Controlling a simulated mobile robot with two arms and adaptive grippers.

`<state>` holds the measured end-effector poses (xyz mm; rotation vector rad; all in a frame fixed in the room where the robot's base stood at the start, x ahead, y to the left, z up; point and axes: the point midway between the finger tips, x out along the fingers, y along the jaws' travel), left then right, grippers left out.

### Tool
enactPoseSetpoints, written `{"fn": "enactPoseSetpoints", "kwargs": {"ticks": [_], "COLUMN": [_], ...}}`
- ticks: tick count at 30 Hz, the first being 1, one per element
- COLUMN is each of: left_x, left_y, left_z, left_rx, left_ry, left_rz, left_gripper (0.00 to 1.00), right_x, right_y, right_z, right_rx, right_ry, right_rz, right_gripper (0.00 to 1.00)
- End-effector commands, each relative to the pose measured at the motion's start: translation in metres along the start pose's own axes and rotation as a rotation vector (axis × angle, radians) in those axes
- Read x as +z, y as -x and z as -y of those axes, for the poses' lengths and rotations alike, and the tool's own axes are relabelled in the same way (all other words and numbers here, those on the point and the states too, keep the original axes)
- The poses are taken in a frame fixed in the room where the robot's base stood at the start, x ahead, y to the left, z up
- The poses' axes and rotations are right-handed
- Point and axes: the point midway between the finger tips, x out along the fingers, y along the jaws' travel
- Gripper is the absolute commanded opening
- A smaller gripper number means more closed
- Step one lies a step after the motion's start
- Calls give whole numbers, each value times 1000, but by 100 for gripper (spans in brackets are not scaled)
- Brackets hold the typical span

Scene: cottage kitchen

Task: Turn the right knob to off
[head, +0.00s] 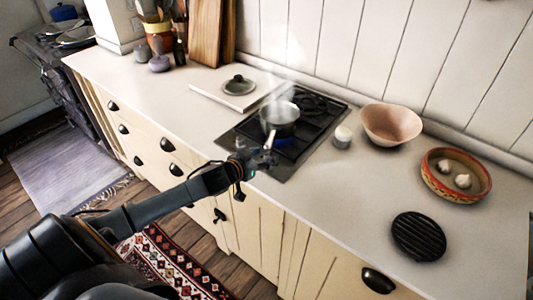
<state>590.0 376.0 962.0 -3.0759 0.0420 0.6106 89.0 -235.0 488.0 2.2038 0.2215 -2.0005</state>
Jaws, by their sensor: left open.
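The hob (290,160) is set into the worktop, with dark grates. A small pan (282,117) sits on its front burner, with steam rising and blue flame glow beside it. My left gripper (264,157) is open over the hob's front edge, just below the pan's handle side. The right knob cannot be made out; the gripper and arm cover part of the hob's front strip, and details there are too small to tell. I cannot tell whether the gripper touches anything. My right gripper is out of view.
Right of the hob stand a white-topped jar (342,136), a pink bowl (391,125) and a patterned dish (437,182) with garlic. A black trivet (418,236) lies near the front edge. A lid (238,86) rests on a white board (215,98). Worktop left of the hob is mostly clear.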

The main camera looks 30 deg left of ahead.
Motion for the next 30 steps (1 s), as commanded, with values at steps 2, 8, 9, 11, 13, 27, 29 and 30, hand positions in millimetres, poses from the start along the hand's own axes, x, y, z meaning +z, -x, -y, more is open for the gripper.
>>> {"fn": "enactPoseSetpoints", "kwargs": {"ticks": [2,8,9,11,13,27,29,30], "left_x": [-1,0,0,0,1,1,1,0], "left_y": [-10,-22,-23,-23,-23,-23,-23,-23], "left_z": [0,0,0,0,0,0,0,0], "left_rx": [-2,0,0,0,0,0,2,4], "left_ry": [2,0,0,0,0,0,-1,-2], "left_rz": [0,0,0,1,1,1,1,1], "left_gripper": [52,52,52,52,52,0,0,0], "right_x": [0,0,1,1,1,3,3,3], "right_y": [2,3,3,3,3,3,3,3], "right_z": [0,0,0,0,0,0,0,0], "right_rx": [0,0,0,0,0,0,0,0], "right_ry": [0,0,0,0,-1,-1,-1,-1], "right_rz": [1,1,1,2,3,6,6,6], "right_gripper": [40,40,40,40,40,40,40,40]}}
